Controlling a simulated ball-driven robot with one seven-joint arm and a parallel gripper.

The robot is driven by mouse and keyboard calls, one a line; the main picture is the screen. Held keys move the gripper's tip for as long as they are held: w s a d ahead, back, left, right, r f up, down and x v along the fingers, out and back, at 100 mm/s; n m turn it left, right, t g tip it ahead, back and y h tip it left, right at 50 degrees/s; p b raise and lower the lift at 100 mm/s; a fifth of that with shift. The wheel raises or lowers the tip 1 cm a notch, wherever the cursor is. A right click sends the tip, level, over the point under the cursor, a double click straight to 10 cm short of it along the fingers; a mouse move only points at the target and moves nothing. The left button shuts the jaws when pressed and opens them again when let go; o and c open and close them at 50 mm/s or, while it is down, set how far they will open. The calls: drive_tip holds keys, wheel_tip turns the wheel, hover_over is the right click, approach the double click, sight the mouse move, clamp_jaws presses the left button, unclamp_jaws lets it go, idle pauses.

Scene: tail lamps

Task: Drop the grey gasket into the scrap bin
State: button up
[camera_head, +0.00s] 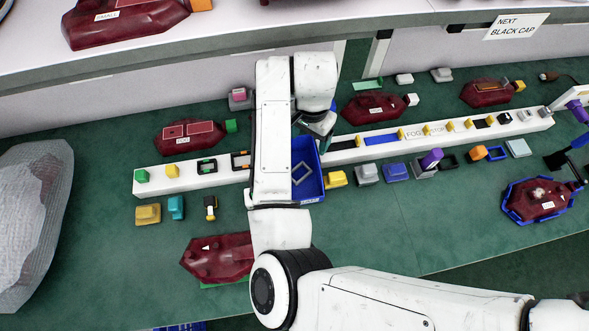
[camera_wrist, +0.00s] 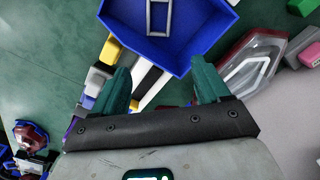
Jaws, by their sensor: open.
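The grey gasket (camera_head: 302,173), a thin rectangular frame, shows inside the walls of the blue bin (camera_head: 312,199). It looks tilted against the bin in the head view; I cannot tell if it lies flat on the floor. In the wrist view the gasket (camera_wrist: 160,16) is cut by the top edge, within the blue bin (camera_wrist: 150,47). My gripper (camera_wrist: 162,80) is open, with its green fingers spread and nothing between them. The fingers are apart from the gasket. In the head view my arm hides part of the bin's left side.
A long white rail (camera_head: 217,176) with several small parts runs both sides of the bin. A yellow block (camera_head: 336,179) stands close to the bin's right. Dark red lamps (camera_head: 381,106) lie around.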

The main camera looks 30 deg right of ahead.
wheel_tip(320, 180, up, 11)
drive_tip(key=shift+b, duration=0.3)
idle(0.4)
drive_tip(key=shift+f, duration=0.15)
drive_tip(key=s+d+f+n+t+h, duration=0.1)
drive_tip(key=s+d+f+n+h, duration=0.2)
drive_tip(key=d, duration=0.5)
drive_tip(key=s+d+f+n+t+h, duration=0.1)
drive_tip(key=s+d+f+n, duration=0.2)
drive_tip(key=d, duration=0.5)
drive_tip(key=s+a+f+n+y, duration=0.1)
drive_tip(key=s+a+f+n, duration=0.1)
drive_tip(key=s, duration=0.4)
drive_tip(key=s+a+f+n+y, duration=0.1)
drive_tip(key=s+a+f+n, duration=0.1)
drive_tip(key=s+a+f, duration=0.2)
drive_tip(key=s+a+f+n+g+y, duration=0.1)
drive_tip(key=s+a+f, duration=0.2)
drive_tip(key=s, duration=0.5)
drive_tip(key=shift+s+a+f+n+y, duration=0.15)
drive_tip(key=shift+a+f+n+y, duration=0.2)
drive_tip(key=shift+a, duration=0.55)
drive_tip(key=shift+r, duration=0.1)
